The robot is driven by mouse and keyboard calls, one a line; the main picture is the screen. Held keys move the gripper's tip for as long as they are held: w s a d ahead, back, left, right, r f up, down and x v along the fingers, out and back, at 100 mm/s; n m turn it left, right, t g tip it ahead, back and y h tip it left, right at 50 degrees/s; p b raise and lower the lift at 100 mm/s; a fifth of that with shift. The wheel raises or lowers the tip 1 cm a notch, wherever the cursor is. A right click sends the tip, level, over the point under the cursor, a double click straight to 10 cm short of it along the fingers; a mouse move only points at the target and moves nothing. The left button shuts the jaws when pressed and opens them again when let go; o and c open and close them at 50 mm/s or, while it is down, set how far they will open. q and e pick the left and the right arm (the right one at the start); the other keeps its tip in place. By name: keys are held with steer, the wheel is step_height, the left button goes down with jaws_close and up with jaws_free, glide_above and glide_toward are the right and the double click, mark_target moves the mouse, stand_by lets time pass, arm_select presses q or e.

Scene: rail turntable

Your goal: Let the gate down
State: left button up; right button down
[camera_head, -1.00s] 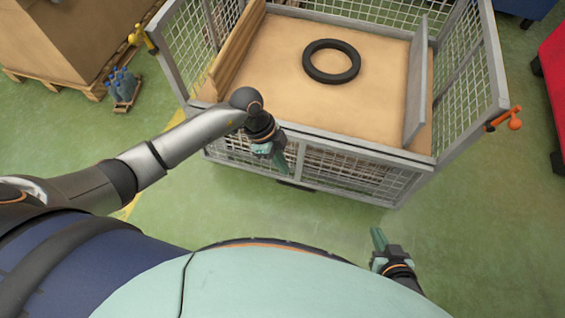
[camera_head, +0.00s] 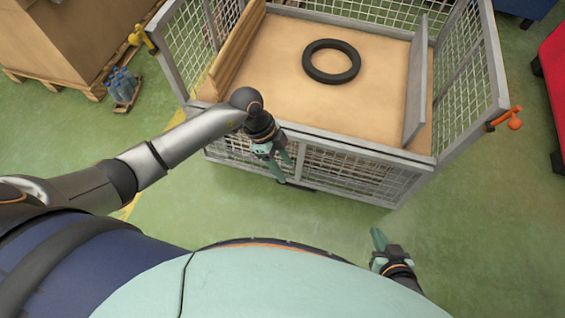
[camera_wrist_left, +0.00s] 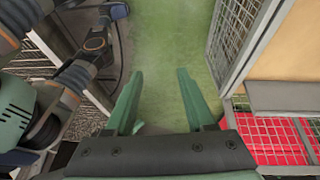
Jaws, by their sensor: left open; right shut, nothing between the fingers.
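A grey mesh cage cart (camera_head: 352,147) stands ahead of me in the head view. Its front mesh panel (camera_head: 345,174) sits below a grey rail at the front edge of a tan surface; I cannot tell how this gate is latched. A yellow handle (camera_head: 138,37) is at the left front post and an orange handle (camera_head: 507,121) at the right one. My left gripper (camera_head: 282,169) is open and empty at the left part of the front panel; contact is unclear. In the left wrist view its fingers (camera_wrist_left: 160,88) have only green floor between them. My right gripper (camera_head: 377,241) is shut and empty, well below the cart.
A black ring (camera_head: 331,61) lies on the tan surface, between a wooden board (camera_head: 238,48) at left and a grey panel (camera_head: 416,85) at right. Blue bottles (camera_head: 122,84) and a large box on a pallet stand at left. A red object (camera_head: 555,75) is at right. Green floor is clear in front.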

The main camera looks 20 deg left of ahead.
arm_select(q)
steer(key=v, duration=1.2)
steer(key=shift+a+r, duration=0.15)
steer(key=shift+r, duration=0.05)
